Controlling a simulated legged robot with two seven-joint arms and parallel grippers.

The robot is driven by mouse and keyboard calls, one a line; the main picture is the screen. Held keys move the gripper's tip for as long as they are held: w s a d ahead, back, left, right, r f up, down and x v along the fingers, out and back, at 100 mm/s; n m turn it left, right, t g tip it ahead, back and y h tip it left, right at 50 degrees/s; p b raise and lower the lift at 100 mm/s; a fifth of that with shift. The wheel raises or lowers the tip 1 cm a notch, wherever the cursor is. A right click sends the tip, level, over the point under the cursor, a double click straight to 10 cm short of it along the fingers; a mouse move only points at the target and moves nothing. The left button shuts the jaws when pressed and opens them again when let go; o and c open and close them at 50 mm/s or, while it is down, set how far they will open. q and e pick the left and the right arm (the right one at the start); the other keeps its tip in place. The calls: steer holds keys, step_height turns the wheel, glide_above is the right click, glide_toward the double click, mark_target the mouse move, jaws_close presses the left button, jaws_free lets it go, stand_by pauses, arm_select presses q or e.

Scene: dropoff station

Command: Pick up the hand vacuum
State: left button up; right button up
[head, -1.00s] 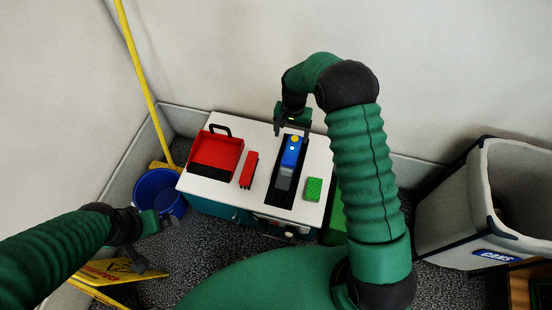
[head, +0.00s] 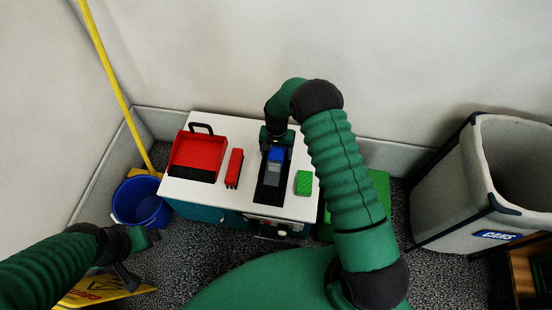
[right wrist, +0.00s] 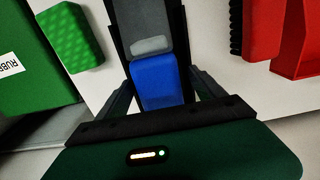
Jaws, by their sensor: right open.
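The hand vacuum (head: 274,168), with a blue handle end and a grey body, lies on a black base on the white table top. My right gripper (head: 277,140) is over its far end and hides part of the blue. In the right wrist view, the blue end of the hand vacuum (right wrist: 155,82) shows between the spread fingers of my right gripper (right wrist: 160,90), apparently without being clamped. My left gripper (head: 134,260) is low at the left, away from the table, with its fingers apart and empty.
The white table top (head: 218,195) also holds a red dustpan (head: 198,155), a red brush (head: 234,168) and a green sponge (head: 304,183). A blue bucket (head: 141,202) stands left of it. A grey bin (head: 450,190) stands at the right. A yellow pole (head: 110,75) leans at the left wall.

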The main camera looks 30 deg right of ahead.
steer(key=shift+r, duration=0.2)
steer(key=shift+f, duration=0.3)
stand_by(0.3)
jaws_close()
stand_by(0.4)
